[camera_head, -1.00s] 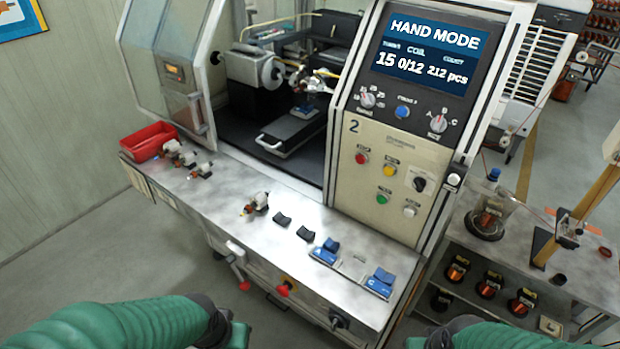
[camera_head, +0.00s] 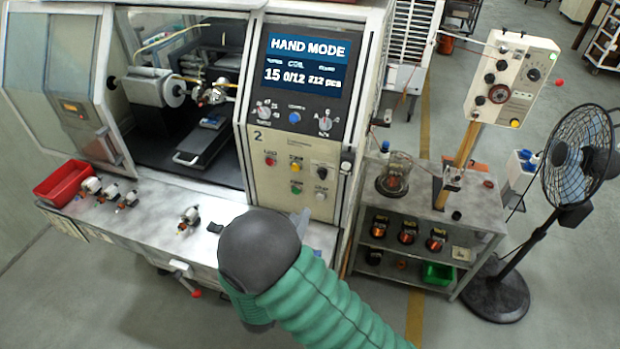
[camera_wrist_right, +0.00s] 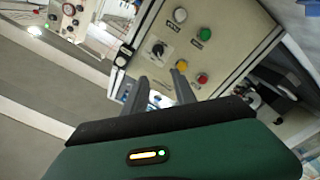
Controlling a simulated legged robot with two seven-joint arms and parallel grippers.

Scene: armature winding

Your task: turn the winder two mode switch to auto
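Winder two is the machine whose panel (camera_head: 262,186) bears a "2". Its screen (camera_head: 307,62) reads HAND MODE. A black rotary switch (camera_head: 322,173) on a pale plate, which looks like the mode switch, sits at the right of the lower panel. The switch also shows in the right wrist view (camera_wrist_right: 158,48), just ahead of my fingers. My right gripper (camera_wrist_right: 161,75) is open and empty, its two fingers apart and short of the panel. In the head view it is mostly hidden behind my forearm. My left gripper is out of view.
Red (camera_head: 270,161), yellow (camera_head: 295,167), green (camera_head: 295,190) and white (camera_head: 320,192) buttons surround the switch. A steel ledge (camera_head: 160,222) juts out below, with small armatures and a red bin (camera_head: 66,182). A shelf cart (camera_head: 465,220) and a fan (camera_head: 582,160) stand right.

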